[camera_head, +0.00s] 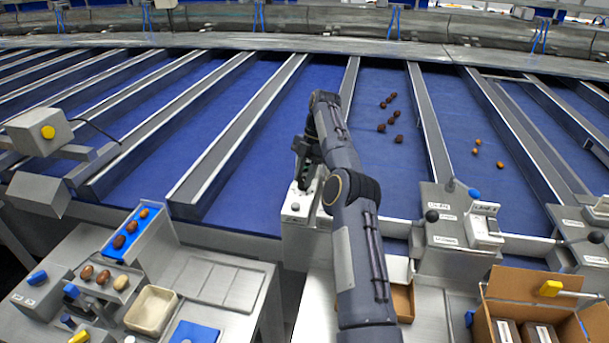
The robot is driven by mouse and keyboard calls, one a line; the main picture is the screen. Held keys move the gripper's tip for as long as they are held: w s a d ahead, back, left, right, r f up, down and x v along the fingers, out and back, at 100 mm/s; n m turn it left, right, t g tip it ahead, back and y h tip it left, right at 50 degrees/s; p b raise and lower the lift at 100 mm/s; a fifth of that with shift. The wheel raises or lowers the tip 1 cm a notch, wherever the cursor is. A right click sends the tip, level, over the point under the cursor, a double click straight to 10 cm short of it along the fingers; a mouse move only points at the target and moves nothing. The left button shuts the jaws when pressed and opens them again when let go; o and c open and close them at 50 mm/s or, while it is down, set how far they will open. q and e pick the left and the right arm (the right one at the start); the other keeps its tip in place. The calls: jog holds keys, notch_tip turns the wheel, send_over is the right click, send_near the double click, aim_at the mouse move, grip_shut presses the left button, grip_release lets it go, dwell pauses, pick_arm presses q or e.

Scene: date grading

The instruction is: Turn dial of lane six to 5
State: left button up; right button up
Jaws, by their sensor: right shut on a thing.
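A small light control box (292,220) stands at the front end of a blue lane, left of my right arm. A small round grey part shows on its top face. My right gripper (302,182) points down at the back part of this box top and is shut on what looks like its dial. The dial and its scale are hidden behind the fingers, so I cannot read the setting or a lane number. My left gripper is not in view.
Dark dates (390,126) lie on the blue lane to the right, orange ones (477,150) further right. A grey control box (450,232) stands right of my arm. A cardboard box (484,318) is at lower right. A grading table (215,318) with a cream tray (133,318) is at lower left.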

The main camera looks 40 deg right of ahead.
dwell(0.5)
jog(key=o, duration=1)
